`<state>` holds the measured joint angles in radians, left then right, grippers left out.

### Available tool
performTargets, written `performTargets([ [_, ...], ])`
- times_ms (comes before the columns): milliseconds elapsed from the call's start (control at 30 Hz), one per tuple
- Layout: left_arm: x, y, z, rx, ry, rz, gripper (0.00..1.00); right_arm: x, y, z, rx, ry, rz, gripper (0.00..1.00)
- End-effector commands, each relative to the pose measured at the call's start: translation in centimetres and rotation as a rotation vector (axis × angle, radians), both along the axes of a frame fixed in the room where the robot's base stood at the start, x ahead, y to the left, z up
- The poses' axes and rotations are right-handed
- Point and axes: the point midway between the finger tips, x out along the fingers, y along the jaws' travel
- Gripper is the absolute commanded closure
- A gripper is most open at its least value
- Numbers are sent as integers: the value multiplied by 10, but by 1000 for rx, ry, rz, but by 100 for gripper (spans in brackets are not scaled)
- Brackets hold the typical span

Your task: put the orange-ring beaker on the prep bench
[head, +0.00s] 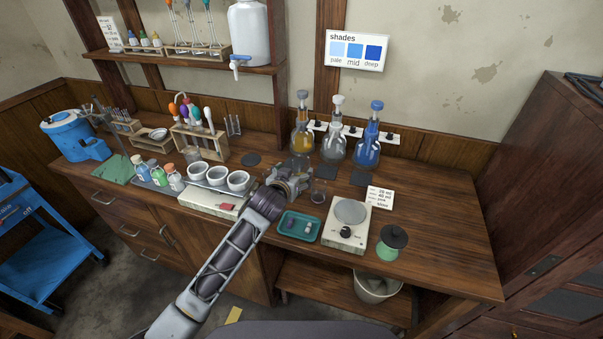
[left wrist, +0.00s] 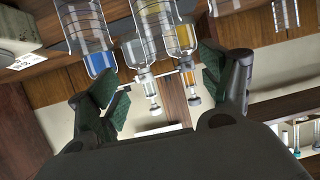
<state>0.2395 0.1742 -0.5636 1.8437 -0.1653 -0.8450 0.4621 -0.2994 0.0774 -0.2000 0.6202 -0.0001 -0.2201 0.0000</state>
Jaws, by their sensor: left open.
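I see no orange ring clearly on any vessel. A small clear glass vessel (head: 318,191) stands on the wooden bench (head: 440,235), just right of my left gripper; its markings are too small to tell. My left gripper (head: 293,180) is over the bench, behind the teal tray, and its fingers partly hide what is behind them. In the left wrist view the left gripper (left wrist: 160,75) is open with its fingers wide apart, and nothing is held. Part of another glass vessel (left wrist: 226,6) shows at that view's top edge. My right gripper is not in view.
Yellow (head: 302,135), clear (head: 334,144) and blue (head: 368,147) stoppered flasks stand behind the gripper. White cups (head: 238,181) stand left. The bench's right end is clear.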

Motion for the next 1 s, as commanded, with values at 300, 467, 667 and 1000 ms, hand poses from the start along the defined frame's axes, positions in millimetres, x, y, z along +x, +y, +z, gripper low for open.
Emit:
performTargets([
  [300, 24, -7, -9, 0, -1, 0, 21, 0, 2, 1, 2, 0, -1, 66],
  [467, 34, -10, -15, 0, 1, 0, 21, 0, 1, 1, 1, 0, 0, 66],
  [667, 43, -12, -19, 0, 0, -1, 21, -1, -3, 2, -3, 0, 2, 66],
  [1000, 44, -12, -19, 0, 0, -1, 21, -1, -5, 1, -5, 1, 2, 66],
])
